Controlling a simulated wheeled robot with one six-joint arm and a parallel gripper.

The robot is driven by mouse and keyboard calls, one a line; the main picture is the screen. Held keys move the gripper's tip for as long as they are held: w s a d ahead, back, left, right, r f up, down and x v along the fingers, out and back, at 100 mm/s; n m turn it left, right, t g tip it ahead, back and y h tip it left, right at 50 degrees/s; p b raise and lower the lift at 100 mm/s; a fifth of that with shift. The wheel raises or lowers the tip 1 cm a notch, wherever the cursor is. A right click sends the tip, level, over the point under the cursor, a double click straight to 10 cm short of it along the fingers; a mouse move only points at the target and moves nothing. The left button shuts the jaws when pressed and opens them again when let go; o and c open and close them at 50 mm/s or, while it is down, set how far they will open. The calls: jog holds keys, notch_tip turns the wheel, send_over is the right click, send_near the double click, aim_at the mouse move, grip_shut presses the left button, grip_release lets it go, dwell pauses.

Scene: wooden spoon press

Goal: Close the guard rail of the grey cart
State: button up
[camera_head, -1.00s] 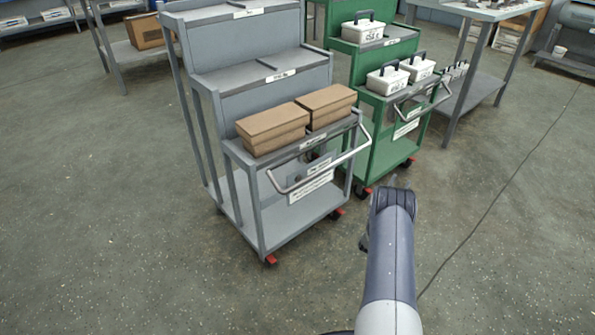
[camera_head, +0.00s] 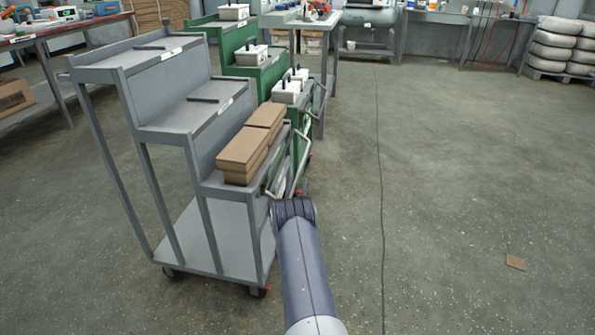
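The grey cart (camera_head: 188,113) stands at left, a stepped cart with several levels on wheels, now seen more from its side. Its guard rail (camera_head: 300,167), a light metal bar, juts from the lower front step, on the side facing right, and hangs out away from the step. Part of it is hidden behind my arm (camera_head: 306,265). My arm reaches up from the bottom of the picture, and its far end lies over the cart's front lower corner. My gripper cannot be made out; whether anything touches the rail cannot be told.
A green cart (camera_head: 262,77) with several white boxes stands just behind. The floor at right is open.

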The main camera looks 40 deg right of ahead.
aim_at(300, 168)
jog(key=shift+b+x, duration=0.6)
jog(key=shift+x, duration=2.2)
jog(key=shift+c, duration=0.3)
grip_shut()
